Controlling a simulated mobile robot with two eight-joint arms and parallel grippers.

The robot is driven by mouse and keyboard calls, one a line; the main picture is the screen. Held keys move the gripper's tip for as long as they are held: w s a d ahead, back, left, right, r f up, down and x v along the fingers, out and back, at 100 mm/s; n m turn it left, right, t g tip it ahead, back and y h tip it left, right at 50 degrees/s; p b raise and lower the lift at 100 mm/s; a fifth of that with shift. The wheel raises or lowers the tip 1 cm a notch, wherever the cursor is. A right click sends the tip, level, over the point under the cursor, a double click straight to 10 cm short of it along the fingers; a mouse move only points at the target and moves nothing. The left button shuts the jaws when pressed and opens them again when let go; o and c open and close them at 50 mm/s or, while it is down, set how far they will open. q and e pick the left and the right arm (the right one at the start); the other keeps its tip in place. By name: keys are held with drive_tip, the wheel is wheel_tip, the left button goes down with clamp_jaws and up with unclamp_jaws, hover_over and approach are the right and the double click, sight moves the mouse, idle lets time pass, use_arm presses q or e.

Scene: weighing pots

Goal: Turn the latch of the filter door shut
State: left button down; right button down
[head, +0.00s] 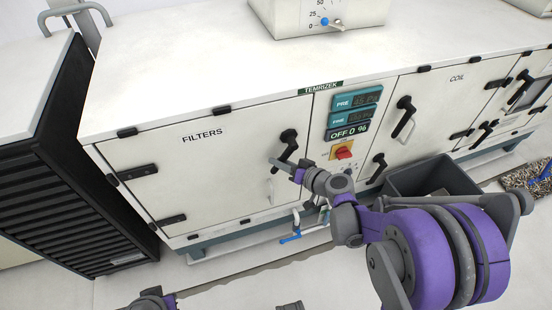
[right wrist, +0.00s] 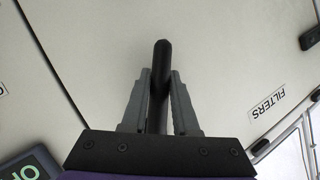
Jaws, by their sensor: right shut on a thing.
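The filter door (head: 195,175) is a white panel labelled FILTERS, and it looks closed in its frame. Its black latch (head: 287,143) sits near the door's right edge. In the head view the latch slants from upper right to lower left. My right gripper (head: 277,165) is at the lower end of the latch. In the right wrist view the dark latch handle (right wrist: 161,58) stands between the two grey fingers of my right gripper (right wrist: 160,80), which are shut on it. My left gripper is not in view; only a bit of purple and grey arm shows at the bottom edge.
A control panel (head: 354,112) with displays and a red switch (head: 343,152) is right of the door. The coil door (head: 440,105) lies further right. A grey bin (head: 432,179) stands on the floor there. A blue-handled pipe valve (head: 290,239) is below.

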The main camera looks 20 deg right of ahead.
drive_tip(key=shift+w+d+f+n+g+h+p, duration=0.15)
drive_tip(key=shift+d+n+h+p, duration=0.2)
drive_tip(key=shift+d+n+h, duration=0.55)
drive_tip(key=shift+s+d+f+n+g+h+p, duration=0.15)
drive_tip(key=shift+d+n+h+p, duration=0.2)
drive_tip(key=shift+d+n+h, duration=0.55)
drive_tip(key=shift+w+d+f+n+g+h+p, duration=0.15)
drive_tip(key=shift+d+n+h+p, duration=0.2)
drive_tip(key=shift+d+n+h, duration=0.55)
drive_tip(key=shift+d, duration=0.1)
drive_tip(key=c, duration=0.7)
unclamp_jaws()
drive_tip(key=p+v, duration=0.2)
drive_tip(key=v, duration=0.9)
drive_tip(key=shift+f+p, duration=0.1)
drive_tip(key=shift+p, duration=0.2)
